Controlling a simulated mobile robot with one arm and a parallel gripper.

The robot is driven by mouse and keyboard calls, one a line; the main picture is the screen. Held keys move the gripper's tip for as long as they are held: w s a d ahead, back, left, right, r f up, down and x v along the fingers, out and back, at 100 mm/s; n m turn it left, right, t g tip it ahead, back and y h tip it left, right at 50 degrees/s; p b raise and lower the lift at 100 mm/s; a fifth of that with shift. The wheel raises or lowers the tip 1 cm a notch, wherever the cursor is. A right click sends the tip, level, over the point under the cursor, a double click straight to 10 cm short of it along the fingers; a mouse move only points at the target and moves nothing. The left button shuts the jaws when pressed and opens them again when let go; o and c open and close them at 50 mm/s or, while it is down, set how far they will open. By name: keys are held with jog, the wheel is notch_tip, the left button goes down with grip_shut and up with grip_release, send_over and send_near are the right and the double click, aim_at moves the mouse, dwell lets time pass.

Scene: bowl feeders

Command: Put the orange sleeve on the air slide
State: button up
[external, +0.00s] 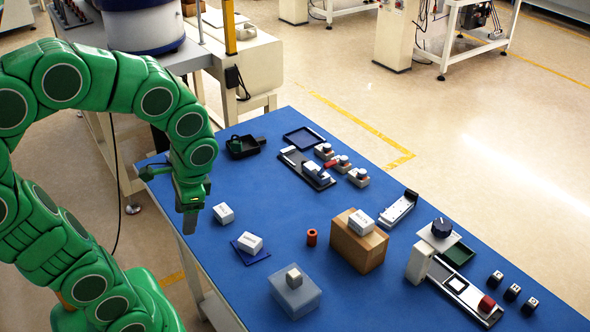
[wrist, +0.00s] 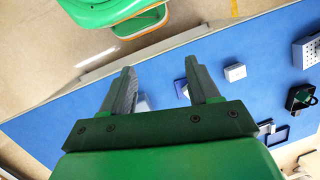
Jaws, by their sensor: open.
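The orange sleeve (external: 311,238) stands upright on the blue table, left of a brown box, in the external view. I do not make it out in the wrist view. A silver rail with a black end block (external: 398,209), right of the brown box, may be the air slide; a black-based unit with a grey-blue carriage (external: 306,168) lies further back. I cannot tell which is the air slide. My gripper (external: 190,222) is open and empty above the table's left edge, well left of the sleeve. Its two spread fingers show in the wrist view (wrist: 164,80).
Near the sleeve are the brown box (external: 358,245) with a white block on top, a translucent grey box (external: 294,293) and a blue plate (external: 250,250) bearing a white block. A dial unit (external: 440,232) stands at right. Blue table around the sleeve is clear.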

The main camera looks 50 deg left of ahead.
jog(key=w+f+m, duration=0.2)
jog(key=w+m, duration=0.5)
jog(key=w, duration=0.2)
jog(key=m+t+h, duration=0.2)
jog(key=m, duration=1.8)
send_over(312, 233)
notch_tip(312, 233, down, 16)
jog(key=shift+s+f, duration=0.1)
jog(key=shift+w+f+m, duration=0.25)
jog(key=shift+f+m, duration=0.05)
jog(key=shift+m, duration=0.2)
jog(key=shift+f, duration=0.25)
jog(key=shift+s+f, duration=0.15)
jog(key=shift+f, duration=3.5)
jog(key=shift+c, duration=0.2)
